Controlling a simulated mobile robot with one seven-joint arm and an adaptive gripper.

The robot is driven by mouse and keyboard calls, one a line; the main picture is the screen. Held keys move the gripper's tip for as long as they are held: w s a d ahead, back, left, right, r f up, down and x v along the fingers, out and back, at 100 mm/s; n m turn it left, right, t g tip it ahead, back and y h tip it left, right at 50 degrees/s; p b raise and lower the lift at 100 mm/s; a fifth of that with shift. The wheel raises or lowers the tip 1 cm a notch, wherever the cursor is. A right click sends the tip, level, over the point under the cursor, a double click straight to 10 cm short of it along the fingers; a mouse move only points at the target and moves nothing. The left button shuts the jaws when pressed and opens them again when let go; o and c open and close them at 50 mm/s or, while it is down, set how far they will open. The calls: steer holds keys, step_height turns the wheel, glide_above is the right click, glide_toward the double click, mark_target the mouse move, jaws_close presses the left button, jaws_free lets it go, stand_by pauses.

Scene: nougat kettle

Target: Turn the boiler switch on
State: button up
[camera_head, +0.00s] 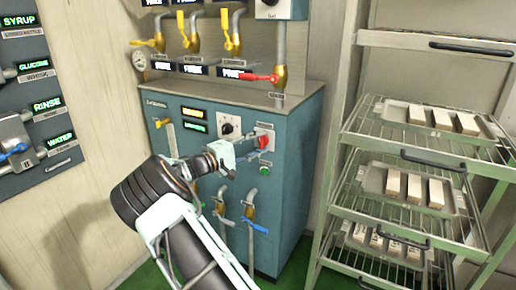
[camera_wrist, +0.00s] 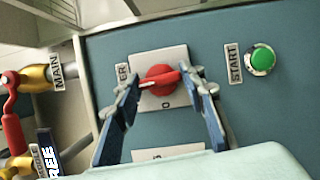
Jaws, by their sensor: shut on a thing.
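The boiler switch is a red rotary knob (camera_wrist: 162,80) on a pale square plate in the wrist view. A "0" is printed on the plate below the knob, and the label beside it is partly hidden by a finger. The knob's bar lies nearly level in that view, with a pale mark at its left end. My gripper (camera_wrist: 164,84) has one finger on each side and is shut on the knob. In the head view the red knob (camera_head: 264,142) is on the right of the teal cabinet's front (camera_head: 290,190), with my gripper (camera_head: 252,141) reaching it from the left.
A green START button (camera_wrist: 262,60) is close to the knob; it shows below it in the head view (camera_head: 264,171). A black dial (camera_head: 228,127) is left of the knob. Valve handles and pipes project above and below. A tray rack (camera_head: 350,150) stands at right.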

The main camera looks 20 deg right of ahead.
steer(key=shift+m, duration=0.4)
stand_by(0.3)
steer(key=o, duration=1.2)
steer(key=shift+c, duration=0.2)
steer(key=v, duration=1.2)
steer(key=shift+r, duration=0.2)
